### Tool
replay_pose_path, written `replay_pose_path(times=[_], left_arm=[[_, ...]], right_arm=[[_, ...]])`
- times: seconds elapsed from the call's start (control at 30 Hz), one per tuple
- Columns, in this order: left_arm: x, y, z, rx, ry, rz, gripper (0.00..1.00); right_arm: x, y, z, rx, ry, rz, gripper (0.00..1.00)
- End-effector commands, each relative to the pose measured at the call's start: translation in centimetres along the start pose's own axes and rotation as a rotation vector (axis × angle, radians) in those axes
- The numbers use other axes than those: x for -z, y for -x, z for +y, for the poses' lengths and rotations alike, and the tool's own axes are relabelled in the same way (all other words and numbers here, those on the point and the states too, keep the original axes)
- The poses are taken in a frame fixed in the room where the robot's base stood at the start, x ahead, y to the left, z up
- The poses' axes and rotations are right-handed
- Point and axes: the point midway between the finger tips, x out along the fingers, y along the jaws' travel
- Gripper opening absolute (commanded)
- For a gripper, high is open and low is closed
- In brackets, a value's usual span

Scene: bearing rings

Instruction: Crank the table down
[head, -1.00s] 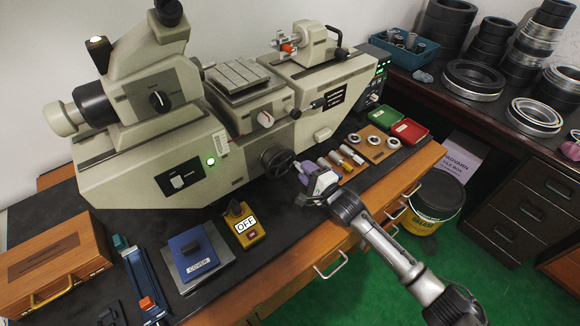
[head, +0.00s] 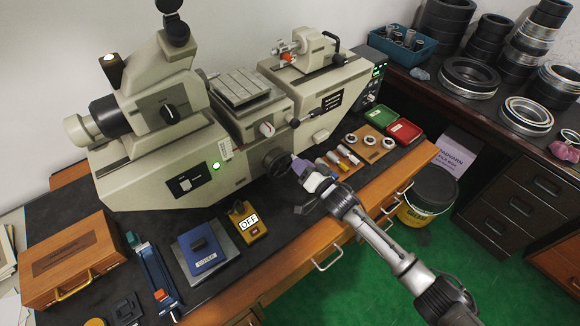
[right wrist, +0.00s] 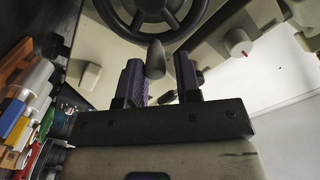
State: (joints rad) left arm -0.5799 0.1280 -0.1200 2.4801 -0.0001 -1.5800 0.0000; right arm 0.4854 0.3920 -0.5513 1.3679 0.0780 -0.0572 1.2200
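The grey machine's slotted table (head: 238,88) sits on its carriage in the middle of the machine. The black handwheel (head: 274,160) is on the machine's front, below the table; its rim and spokes also show at the top of the right wrist view (right wrist: 152,12). My right gripper (head: 299,168) is right at the handwheel. In the right wrist view its two purple-padded fingers (right wrist: 160,72) are apart, with the wheel's dark crank knob (right wrist: 155,58) between them. The knob is nearer the left finger, with a gap to the right one. My left gripper is not in view.
Small rings on a wooden board (head: 370,141) and coloured cylinders (head: 346,157) lie right of the gripper. A green tray (head: 384,116) and a red tray (head: 404,131) stand behind. The blue cover block (head: 204,250) and yellow OFF box (head: 247,222) lie in front of the machine.

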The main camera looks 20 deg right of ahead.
Motion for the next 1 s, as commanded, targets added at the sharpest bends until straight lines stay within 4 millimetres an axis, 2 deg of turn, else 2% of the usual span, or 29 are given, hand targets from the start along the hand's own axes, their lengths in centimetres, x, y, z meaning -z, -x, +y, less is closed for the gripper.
replay_pose_path(times=[0.03,0.3,0.6,0.77,1.0], left_arm=[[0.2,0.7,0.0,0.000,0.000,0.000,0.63],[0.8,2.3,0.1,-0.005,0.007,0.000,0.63],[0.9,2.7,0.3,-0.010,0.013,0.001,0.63],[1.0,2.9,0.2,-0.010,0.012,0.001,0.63],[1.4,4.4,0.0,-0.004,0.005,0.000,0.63]], right_arm=[[0.2,-0.1,-0.8,0.005,0.060,0.001,0.29],[-0.4,0.0,-2.5,0.004,0.452,0.001,0.29],[-1.6,0.0,-3.8,0.003,0.827,0.000,0.29],[-1.7,0.3,-3.7,0.002,0.833,-0.002,0.29],[-1.6,2.5,-3.8,0.001,0.830,-0.003,0.29]])
